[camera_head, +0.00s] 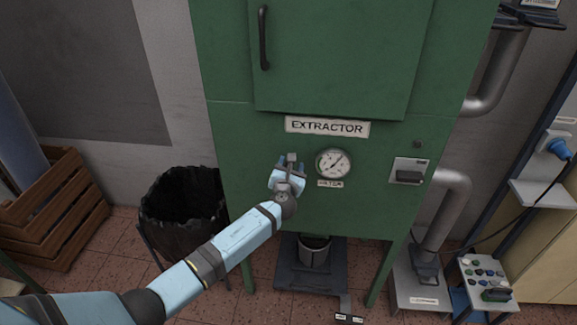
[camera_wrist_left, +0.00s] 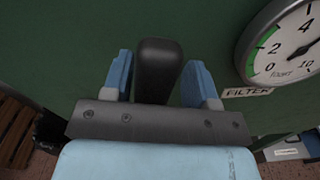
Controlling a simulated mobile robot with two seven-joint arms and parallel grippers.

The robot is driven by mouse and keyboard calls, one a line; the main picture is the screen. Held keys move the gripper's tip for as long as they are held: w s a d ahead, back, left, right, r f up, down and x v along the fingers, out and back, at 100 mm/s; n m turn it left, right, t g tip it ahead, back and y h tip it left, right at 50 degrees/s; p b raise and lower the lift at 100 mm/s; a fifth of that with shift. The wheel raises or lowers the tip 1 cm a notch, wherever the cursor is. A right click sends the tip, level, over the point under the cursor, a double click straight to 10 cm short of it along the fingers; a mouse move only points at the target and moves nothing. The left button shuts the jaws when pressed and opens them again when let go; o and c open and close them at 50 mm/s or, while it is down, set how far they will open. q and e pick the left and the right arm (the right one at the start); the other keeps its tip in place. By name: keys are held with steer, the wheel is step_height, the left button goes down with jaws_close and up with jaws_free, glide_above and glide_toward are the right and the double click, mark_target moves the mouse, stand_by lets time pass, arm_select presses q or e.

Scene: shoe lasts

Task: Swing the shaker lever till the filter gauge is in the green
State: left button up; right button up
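The shaker lever is the black, rounded handle (camera_wrist_left: 158,68) standing between my left gripper's fingers in the left wrist view. My left gripper (camera_head: 289,166) is at the green extractor's front, left of the gauge. Its blue fingers (camera_wrist_left: 157,80) are apart, one on each side of the lever; a narrow gap shows on the left, and contact on the right is unclear. The filter gauge (camera_head: 332,163) is round and white. It also shows in the left wrist view (camera_wrist_left: 288,46), cut off by the edge, with a green band at its low end. Its needle points to the upper right, outside the green.
The green extractor (camera_head: 240,140) has a door handle (camera_head: 264,38) above and a switch box (camera_head: 409,171) right of the gauge. A black bin (camera_head: 185,205) and wooden crates (camera_head: 55,205) stand at the left. A button box (camera_head: 486,285) is at lower right.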

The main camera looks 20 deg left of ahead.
arm_select(q)
steer(key=shift+s, duration=0.5)
steer(key=v, duration=1.3)
steer(key=shift+d, duration=0.15)
steer(key=shift+w+r, duration=0.1)
steer(key=shift+w, duration=0.05)
